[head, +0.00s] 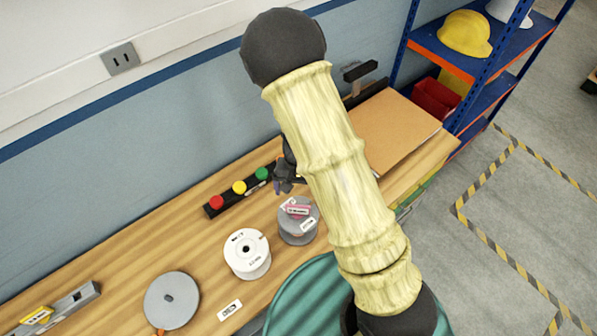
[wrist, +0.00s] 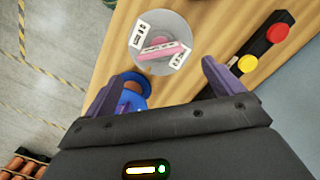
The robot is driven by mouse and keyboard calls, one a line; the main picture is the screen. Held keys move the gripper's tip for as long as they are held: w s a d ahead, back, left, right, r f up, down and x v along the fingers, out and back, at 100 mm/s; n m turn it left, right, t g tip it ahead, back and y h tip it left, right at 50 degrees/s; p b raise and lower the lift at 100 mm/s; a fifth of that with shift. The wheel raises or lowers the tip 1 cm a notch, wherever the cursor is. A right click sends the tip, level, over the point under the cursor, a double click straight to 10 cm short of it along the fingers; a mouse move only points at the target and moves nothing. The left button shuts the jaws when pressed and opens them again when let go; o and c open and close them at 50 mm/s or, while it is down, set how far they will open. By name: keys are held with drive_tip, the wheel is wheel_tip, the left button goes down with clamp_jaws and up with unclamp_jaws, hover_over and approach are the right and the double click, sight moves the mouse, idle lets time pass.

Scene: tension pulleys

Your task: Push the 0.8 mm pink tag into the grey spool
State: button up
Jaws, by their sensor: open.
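The grey spool (head: 291,234) stands on the wooden bench beside the white spool. The pink tag (head: 297,210) shows at its top; its print is too small to read, and I cannot tell how deep it sits. In the wrist view the pink tag (wrist: 163,50) lies slantwise across the round grey spool (wrist: 165,22), with white labels on either side. My gripper (wrist: 169,70) is open and empty, its purple fingers apart, with the spool beyond the fingertips. In the head view my gripper (head: 283,185) is partly hidden behind my arm, just behind the spool.
A white spool (head: 247,265), a grey disc (head: 172,300) and a white label (head: 230,310) lie to the left. A black bar (head: 218,205) with red, yellow and green buttons is behind. A blue object (wrist: 131,103) shows beside the left finger. A brown board (head: 400,130) lies right.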

wheel_tip(320, 180, up, 7)
drive_tip(key=shift+w+r, duration=0.15)
drive_tip(key=shift+w, duration=0.2)
idle(0.7)
drive_tip(key=s+d+r+n+t+b, duration=0.1)
drive_tip(key=s+d+r+t, duration=0.1)
drive_tip(key=s+d+r, duration=0.2)
drive_tip(key=s+d+r+n+t+b, duration=0.1)
drive_tip(key=s+d+r, duration=0.3)
drive_tip(key=d, duration=0.3)
drive_tip(key=shift+d+r+t+b, duration=0.25)
drive_tip(key=shift+r+t+b, duration=0.05)
drive_tip(key=shift+t+b, duration=0.1)
